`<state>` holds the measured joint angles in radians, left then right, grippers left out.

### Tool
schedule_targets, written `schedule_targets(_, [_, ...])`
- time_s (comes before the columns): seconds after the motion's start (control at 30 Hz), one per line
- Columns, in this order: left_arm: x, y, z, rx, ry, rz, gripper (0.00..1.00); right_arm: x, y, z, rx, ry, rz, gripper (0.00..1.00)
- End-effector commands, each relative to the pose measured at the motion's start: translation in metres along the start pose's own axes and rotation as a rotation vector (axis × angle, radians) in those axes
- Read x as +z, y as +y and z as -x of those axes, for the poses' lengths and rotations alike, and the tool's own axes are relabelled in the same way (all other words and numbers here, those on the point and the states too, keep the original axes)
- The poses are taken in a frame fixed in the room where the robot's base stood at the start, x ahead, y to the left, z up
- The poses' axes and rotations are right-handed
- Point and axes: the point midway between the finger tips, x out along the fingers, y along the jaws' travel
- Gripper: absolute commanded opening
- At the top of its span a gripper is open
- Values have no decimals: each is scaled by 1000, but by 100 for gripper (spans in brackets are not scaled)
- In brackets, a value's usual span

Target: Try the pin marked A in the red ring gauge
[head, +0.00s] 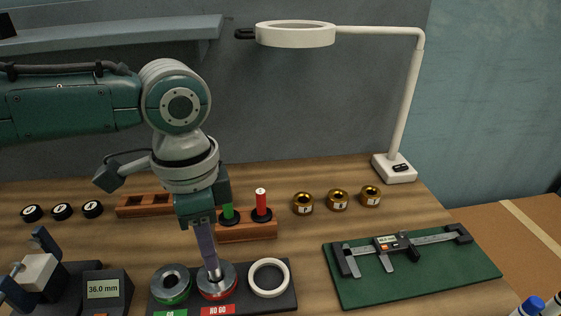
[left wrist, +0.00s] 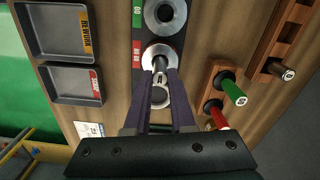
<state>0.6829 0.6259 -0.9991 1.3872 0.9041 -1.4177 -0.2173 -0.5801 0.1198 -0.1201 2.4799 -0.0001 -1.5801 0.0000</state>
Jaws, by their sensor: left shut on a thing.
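The red ring gauge (head: 217,285) is a steel ring with a red band. It sits behind the NO GO label on a dark base, between the green ring gauge (head: 170,284) and a white ring (head: 268,278). My left gripper (head: 211,262) points down over the red ring, its fingers shut on a slim grey pin (head: 214,274). In the left wrist view the pin (left wrist: 159,64) shows between the fingertips at the bore of the red ring (left wrist: 160,50). The fingers hide most of the pin. My right gripper is not in view.
A wooden rack with green-handled and red-handled plugs (head: 261,203) stands close behind the gripper. Several gold rings (head: 337,200) and a caliper on a green mat (head: 420,275) are to the right. A display reading 36.0 mm (head: 103,289) is left. A lamp (head: 295,34) overhangs behind.

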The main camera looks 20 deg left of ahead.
Motion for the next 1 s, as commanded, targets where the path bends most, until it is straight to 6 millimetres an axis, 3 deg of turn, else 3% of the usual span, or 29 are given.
schedule_targets(1.0, [0, 0, -8, 0, 1, 0, 0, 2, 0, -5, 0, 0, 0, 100])
